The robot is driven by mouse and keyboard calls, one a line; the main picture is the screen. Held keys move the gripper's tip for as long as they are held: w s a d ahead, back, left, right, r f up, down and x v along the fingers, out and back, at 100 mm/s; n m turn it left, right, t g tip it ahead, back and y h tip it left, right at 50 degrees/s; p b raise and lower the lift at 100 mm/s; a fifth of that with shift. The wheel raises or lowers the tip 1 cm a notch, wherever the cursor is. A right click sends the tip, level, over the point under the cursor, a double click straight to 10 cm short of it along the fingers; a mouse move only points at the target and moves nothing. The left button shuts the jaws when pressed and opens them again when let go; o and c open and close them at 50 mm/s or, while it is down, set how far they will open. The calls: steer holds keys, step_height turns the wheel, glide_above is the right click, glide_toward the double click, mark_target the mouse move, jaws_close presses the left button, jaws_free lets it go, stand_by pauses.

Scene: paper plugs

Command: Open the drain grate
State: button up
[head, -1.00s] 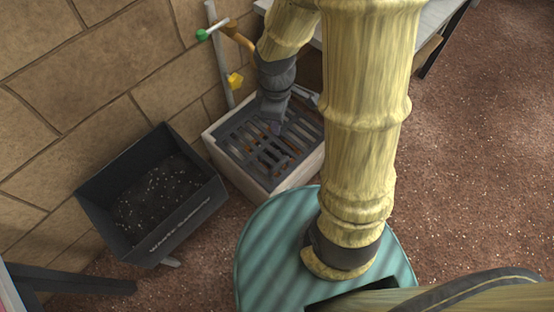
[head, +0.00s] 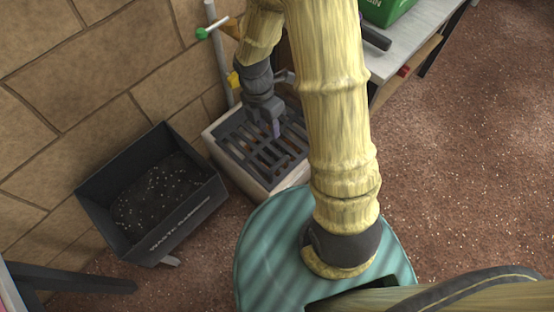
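The drain grate (head: 240,143) is a dark slatted panel lying flat on top of a pale square basin (head: 213,150) against the brick wall. Brownish stuff shows through its slots. My gripper (head: 276,130) points down just above the grate, near its middle-right. It looks close to the slats, but I cannot tell whether it touches them. Its fingers are small and dark, so their opening is unclear. My arm hides the right part of the basin and grate.
A dark waste bin (head: 160,240) with dark, speckled contents stands left of the basin. A pipe (head: 219,60) with a green-ended valve handle (head: 203,34) rises behind it. A table (head: 425,30) carrying a green box (head: 385,8) stands at the upper right. The reddish floor at right is clear.

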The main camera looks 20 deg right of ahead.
mark_target(278, 163)
steer(key=s+f+b, duration=0.1)
steer(key=f+b, duration=0.2)
steer(key=f, duration=0.2)
steer(key=s+d+f+b, duration=0.1)
steer(key=f+b, duration=0.2)
steer(key=f, duration=0.3)
steer(key=s+f+b, duration=0.1)
steer(key=f+b, duration=0.2)
steer(key=f, duration=0.2)
steer(key=shift+d+f, duration=0.35)
steer(key=shift+f, duration=0.05)
steer(key=shift+w, duration=0.1)
jaws_close()
